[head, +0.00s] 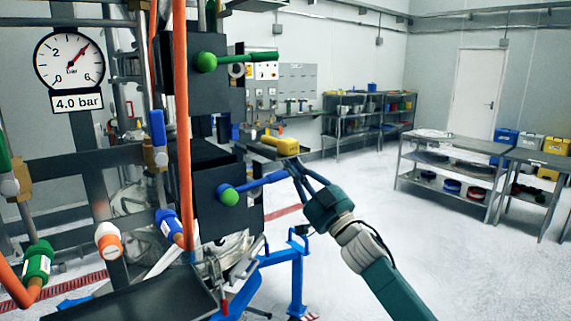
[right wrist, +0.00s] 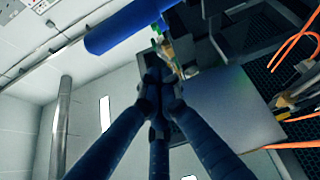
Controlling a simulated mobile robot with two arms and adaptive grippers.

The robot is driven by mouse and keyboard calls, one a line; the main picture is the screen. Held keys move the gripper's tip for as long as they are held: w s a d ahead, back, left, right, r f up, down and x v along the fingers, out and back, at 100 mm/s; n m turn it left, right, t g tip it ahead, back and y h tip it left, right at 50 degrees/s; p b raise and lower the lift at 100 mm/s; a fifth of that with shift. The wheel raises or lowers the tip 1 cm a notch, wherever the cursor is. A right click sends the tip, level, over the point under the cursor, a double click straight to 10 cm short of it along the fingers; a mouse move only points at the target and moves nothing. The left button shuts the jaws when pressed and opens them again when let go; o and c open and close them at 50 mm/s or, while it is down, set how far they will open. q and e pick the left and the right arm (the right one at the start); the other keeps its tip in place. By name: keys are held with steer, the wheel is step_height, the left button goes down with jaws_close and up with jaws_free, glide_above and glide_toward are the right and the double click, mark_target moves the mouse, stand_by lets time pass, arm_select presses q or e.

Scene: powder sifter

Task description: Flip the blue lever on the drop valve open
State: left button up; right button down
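The blue lever (head: 262,181) sticks out to the right and slightly up from a green round hub (head: 228,196) on the lower black box. My right gripper (head: 296,168) is at the lever's outer end, its dark fingers near the tip. The lever also shows in the right wrist view as a thick blue bar (right wrist: 125,26), just past the fingertips. In that view my right gripper (right wrist: 155,78) has its three fingers drawn together at the tips, with nothing visible between them. Whether they touch the lever I cannot tell. My left gripper is not in view.
Above is a similar black box with a green lever (head: 262,57). A pressure gauge (head: 69,62) reads about 4 bar. Orange hoses and pipes crowd the left. A yellow object (head: 280,146) sits behind my fingers. Shelves (head: 447,172) stand back right; the floor between is clear.

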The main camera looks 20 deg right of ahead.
mark_target(286, 172)
steer(key=f, duration=0.1)
steer(key=w+f, duration=0.1)
steer(key=f, duration=0.1)
steer(key=shift+w+a+f+p, duration=0.15)
steer(key=shift+w+f+p, duration=0.05)
steer(key=shift+w+p, duration=0.2)
